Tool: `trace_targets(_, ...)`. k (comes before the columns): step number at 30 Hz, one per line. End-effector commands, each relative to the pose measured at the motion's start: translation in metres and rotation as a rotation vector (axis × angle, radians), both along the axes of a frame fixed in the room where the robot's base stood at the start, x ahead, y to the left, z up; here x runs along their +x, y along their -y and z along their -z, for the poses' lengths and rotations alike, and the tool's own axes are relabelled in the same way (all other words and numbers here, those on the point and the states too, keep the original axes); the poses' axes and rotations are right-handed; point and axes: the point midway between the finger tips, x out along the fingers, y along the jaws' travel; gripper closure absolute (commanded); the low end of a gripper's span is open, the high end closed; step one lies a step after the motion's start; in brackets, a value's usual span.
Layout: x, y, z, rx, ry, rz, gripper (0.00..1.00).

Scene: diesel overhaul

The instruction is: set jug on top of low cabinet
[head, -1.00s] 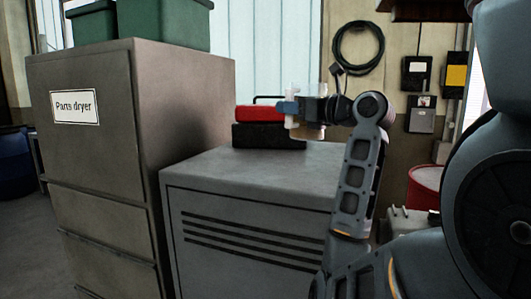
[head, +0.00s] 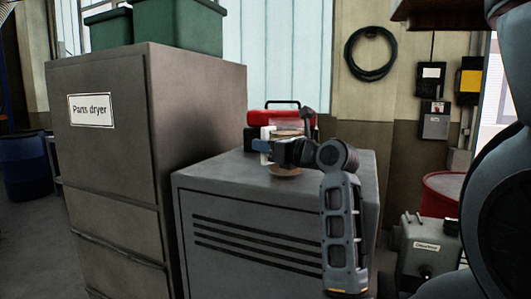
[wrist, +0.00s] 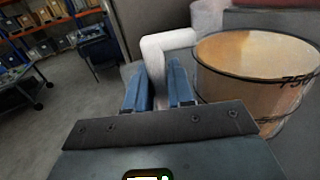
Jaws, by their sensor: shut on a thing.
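The jug (wrist: 240,85) is a see-through, amber-tinted cylinder with a dark rim, a "750" mark and a white handle (wrist: 165,52). In the wrist view my gripper (wrist: 160,85) has its blue fingers either side of the handle, shut on it, with the jug upright to the right. In the head view my gripper (head: 262,146) reaches over the low cabinet, and the jug (head: 285,171) is partly hidden behind my wrist. The low cabinet (head: 215,176) is grey with dark slots. The jug's base shows against its top; I cannot tell whether they touch.
A red and black toolbox (head: 290,118) stands on the cabinet's back part, behind the jug. The tall parts dryer (head: 110,150) rises at the left with green bins (head: 180,25) on it. A grey box (head: 425,245) and red drum (head: 442,190) stand at right. The cabinet's front left top is clear.

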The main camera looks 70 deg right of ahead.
Motion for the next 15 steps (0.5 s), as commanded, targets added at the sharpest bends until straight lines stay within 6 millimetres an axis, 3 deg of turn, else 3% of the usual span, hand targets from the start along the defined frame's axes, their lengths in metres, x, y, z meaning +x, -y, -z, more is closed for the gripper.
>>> trace_targets(1, 0.0, -0.0003, 0.0074, -0.003, 0.002, 0.0, 1.0)
trace_targets(14, 0.0003, -0.0006, 0.0085, -0.001, 0.003, -0.001, 1.0)
trace_targets(15, 0.0003, -0.0003, 0.0098, 0.002, 0.001, -0.001, 0.74)
